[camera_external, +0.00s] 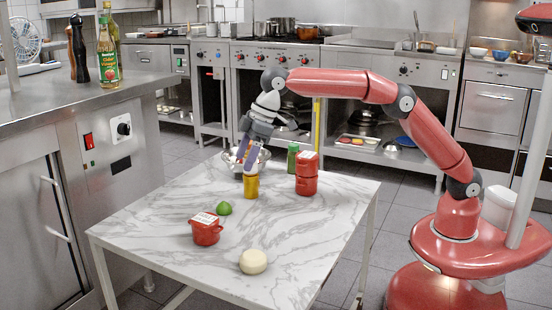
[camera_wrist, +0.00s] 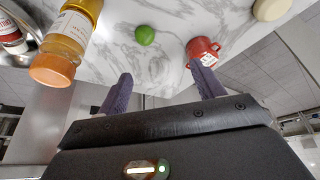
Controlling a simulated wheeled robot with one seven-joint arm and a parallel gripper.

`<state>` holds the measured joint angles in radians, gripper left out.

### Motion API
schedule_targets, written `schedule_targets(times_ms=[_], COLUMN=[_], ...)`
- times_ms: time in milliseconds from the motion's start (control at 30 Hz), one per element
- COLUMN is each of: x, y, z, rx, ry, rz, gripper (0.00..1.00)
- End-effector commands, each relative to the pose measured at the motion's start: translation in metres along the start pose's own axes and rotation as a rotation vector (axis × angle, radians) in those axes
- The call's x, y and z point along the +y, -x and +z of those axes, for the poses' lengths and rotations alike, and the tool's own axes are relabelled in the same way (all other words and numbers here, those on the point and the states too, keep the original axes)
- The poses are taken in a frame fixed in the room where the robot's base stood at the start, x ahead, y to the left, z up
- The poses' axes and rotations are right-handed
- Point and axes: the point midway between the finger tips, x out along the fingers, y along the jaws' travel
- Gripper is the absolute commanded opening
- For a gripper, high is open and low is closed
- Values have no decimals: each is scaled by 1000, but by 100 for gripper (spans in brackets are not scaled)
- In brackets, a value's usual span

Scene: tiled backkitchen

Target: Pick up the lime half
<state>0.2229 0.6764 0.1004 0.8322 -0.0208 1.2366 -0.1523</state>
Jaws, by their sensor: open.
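The lime half (camera_external: 224,208) is a small green piece on the white marble table (camera_external: 150,222), just behind a small red pot. In the wrist view the lime half (camera_wrist: 145,35) lies beyond the fingertips, between them and well apart from them. My gripper (camera_external: 247,163) is above the back part of the table, near the yellow bottle and the metal bowl. In the wrist view my gripper (camera_wrist: 162,82) has its two fingers spread with nothing between them.
On the table are the red pot (camera_external: 206,232), a pale round object (camera_external: 253,261), a yellow bottle (camera_external: 251,187), stacked red containers (camera_external: 307,178), a green bottle (camera_external: 292,158) and a metal bowl (camera_external: 262,157). The table's front left is clear. A steel counter (camera_external: 60,108) stands at left.

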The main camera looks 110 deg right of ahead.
Motion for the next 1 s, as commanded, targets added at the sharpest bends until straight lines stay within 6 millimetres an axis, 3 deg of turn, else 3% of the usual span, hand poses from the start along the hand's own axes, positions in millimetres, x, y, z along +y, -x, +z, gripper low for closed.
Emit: schedule_targets(times_ms=[33, 100, 200, 567, 833, 1000], x=[10, 20, 30, 35, 34, 34], y=[-20, -39, -56, -101, -117, -140], z=[-7, -12, -17, -3, 3, 10], rx=[-4, -8, -8, -11, -9, -11], ry=[-8, -13, -20, -24, -24, -24], rz=[-2, -5, -8, -9, -9, -9], gripper=[68, 68, 68, 68, 68, 68])
